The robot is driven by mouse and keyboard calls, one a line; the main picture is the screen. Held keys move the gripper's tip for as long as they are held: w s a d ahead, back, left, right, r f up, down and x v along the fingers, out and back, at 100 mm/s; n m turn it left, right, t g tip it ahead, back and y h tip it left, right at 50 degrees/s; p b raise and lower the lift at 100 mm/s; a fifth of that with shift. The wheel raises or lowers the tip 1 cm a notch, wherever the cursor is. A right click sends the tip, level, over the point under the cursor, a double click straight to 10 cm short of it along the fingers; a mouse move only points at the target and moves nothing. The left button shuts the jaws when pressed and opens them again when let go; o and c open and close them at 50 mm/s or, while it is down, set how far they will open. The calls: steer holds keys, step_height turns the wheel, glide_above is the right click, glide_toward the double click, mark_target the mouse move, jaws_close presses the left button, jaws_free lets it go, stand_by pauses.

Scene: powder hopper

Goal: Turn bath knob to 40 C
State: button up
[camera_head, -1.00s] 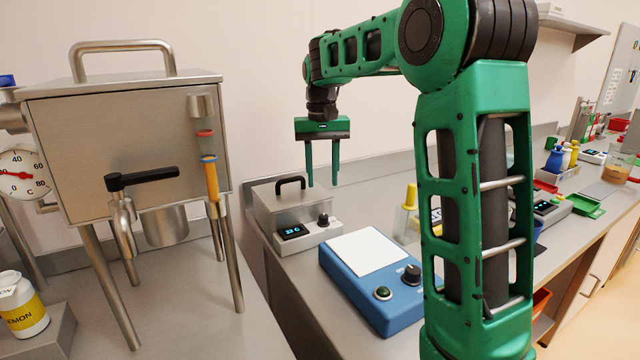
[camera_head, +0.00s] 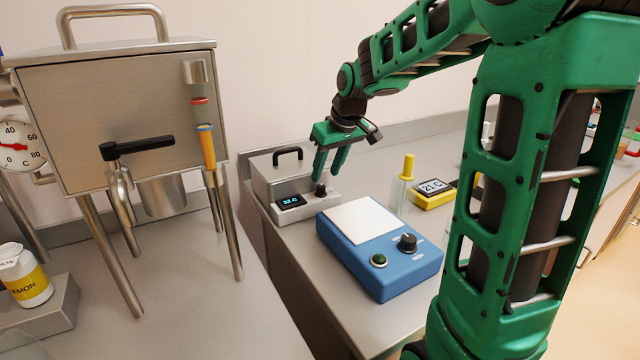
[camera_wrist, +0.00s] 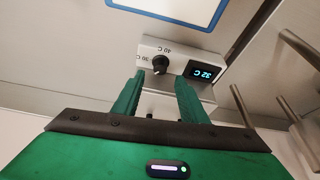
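The bath (camera_head: 262,184) is a grey metal box with a black lid handle, at the back of the bench in the head view. Its front panel has a lit display (camera_head: 291,201) and a black knob (camera_head: 321,190). In the wrist view the display (camera_wrist: 206,73) reads 32 C, upside down. The knob (camera_wrist: 160,62) there has 30 C and 40 C marks beside it; its exact setting is unclear. My gripper (camera_head: 329,176) is open and points down at the knob. In the wrist view its fingertips (camera_wrist: 160,78) are apart, near the knob, with no clear contact.
A steel hopper (camera_head: 120,115) stands at left.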

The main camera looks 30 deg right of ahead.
mark_target(321, 186)
steer(key=shift+x, duration=2.65)
steer(key=shift+c, duration=0.6)
jaws_close()
